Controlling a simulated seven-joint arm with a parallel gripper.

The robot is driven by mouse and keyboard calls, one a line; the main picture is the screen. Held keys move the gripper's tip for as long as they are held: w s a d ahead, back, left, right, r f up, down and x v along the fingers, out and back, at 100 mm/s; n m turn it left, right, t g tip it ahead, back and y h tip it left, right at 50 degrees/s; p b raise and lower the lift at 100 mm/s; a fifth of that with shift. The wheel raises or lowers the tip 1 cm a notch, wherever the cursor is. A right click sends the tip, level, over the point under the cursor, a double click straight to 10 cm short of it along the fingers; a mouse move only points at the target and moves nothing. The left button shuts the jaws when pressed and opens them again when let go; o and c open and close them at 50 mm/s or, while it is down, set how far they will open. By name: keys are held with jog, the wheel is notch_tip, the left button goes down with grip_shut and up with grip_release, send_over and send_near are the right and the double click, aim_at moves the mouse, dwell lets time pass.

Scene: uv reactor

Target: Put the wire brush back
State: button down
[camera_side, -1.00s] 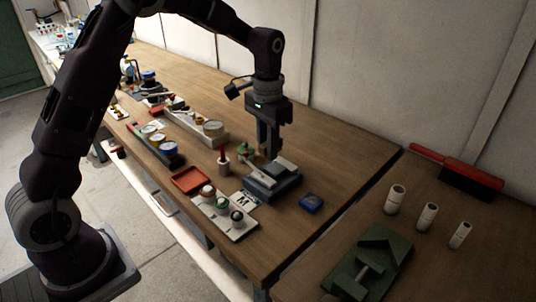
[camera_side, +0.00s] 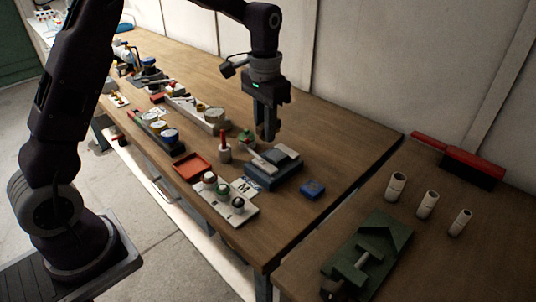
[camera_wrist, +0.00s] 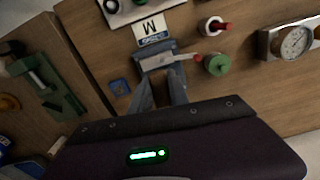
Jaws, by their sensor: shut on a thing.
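My gripper (camera_side: 266,137) points down, shut, just above a blue-grey block (camera_side: 273,178) with a pale bar and a grey piece on top. Its fingers also show in the wrist view (camera_wrist: 162,80), in front of the block. The thing between the fingers is mostly hidden; I take it to be the wire brush, but its shape cannot be made out. A cup (camera_side: 224,156) with a red-handled tool in it stands left of the block. A green piece (camera_side: 246,139) with a bit of red is close behind the cup.
A small blue box (camera_side: 312,189) lies right of the block. A red tray (camera_side: 193,167) and a white rack of round jars (camera_side: 235,210) are at the front. A green vise (camera_side: 370,253) and several pale cylinders (camera_side: 427,204) stand on the right-hand table. The wood behind the block is clear.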

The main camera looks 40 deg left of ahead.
jog(key=shift+n, duration=0.5)
jog(key=s+f, duration=0.2)
jog(key=s+a+f, duration=0.1)
jog(key=s+f, duration=0.1)
jog(key=s, duration=0.1)
jog(key=s+f, duration=0.2)
jog(key=s, duration=0.1)
jog(key=shift+a+f, duration=0.1)
jog(key=shift+a, duration=0.05)
notch_tip(320, 180, up, 5)
jog(key=g, duration=0.2)
send_over(260, 236)
notch_tip(260, 236, down, 9)
jog(key=shift+w+r, duration=0.1)
jog(key=shift+w, duration=0.05)
jog(key=shift+f, duration=0.25)
jog(key=shift+f, duration=0.45)
jog(key=shift+f, duration=0.1)
jog(key=c, duration=1.3)
grip_release()
jog(key=shift+o, duration=0.2)
